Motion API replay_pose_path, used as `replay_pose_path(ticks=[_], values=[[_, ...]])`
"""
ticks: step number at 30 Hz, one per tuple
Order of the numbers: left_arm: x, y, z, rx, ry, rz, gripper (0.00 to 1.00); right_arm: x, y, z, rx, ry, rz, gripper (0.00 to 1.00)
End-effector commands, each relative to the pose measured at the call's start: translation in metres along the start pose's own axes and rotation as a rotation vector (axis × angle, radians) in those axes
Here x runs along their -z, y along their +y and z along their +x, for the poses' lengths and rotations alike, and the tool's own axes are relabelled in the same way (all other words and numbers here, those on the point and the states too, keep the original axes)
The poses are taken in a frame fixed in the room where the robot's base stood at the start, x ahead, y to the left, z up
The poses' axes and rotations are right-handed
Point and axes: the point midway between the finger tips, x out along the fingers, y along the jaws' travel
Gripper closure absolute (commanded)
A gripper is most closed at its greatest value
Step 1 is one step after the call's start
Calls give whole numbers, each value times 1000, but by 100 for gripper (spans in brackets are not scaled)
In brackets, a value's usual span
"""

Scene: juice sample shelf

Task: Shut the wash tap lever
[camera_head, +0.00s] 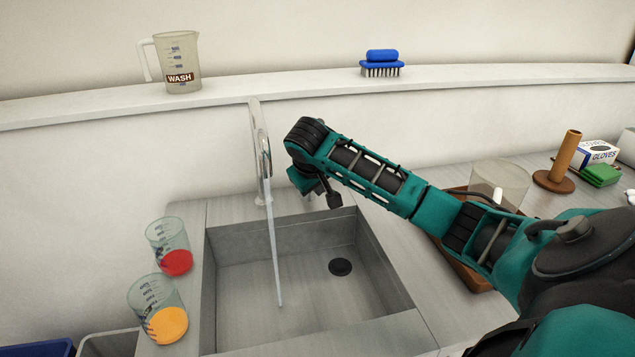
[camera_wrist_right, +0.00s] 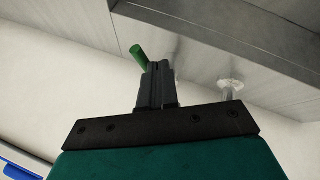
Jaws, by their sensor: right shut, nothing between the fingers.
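The chrome tap (camera_head: 262,150) stands behind the metal sink (camera_head: 300,255). A thin stream of water (camera_head: 275,250) falls from it into the basin. My right gripper (camera_head: 333,201) is just right of the tap, above the sink's back edge, and partly hidden by its own wrist. In the right wrist view its fingers (camera_wrist_right: 157,67) are shut and empty. A green rod end (camera_wrist_right: 139,55), which looks like the lever's handle, shows right beside the fingertips; I cannot tell whether they touch. The lever is not clear in the head view. My left gripper is not in view.
Beakers of red (camera_head: 177,262) and orange (camera_head: 167,325) liquid stand left of the basin. A wash jug (camera_head: 178,62) and a blue brush (camera_head: 382,62) are on the ledge. A clear container (camera_head: 500,180) and glove box (camera_head: 597,153) are at right, beyond my arm.

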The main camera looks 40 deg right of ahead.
Motion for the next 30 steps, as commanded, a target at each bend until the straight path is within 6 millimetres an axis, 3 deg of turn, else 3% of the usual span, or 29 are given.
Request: replay_pose_path(ticks=[14,30], values=[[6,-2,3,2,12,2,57,-2,4,1,19,19,-42,100],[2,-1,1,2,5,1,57,-6,37,14,182,187,-395,100]])
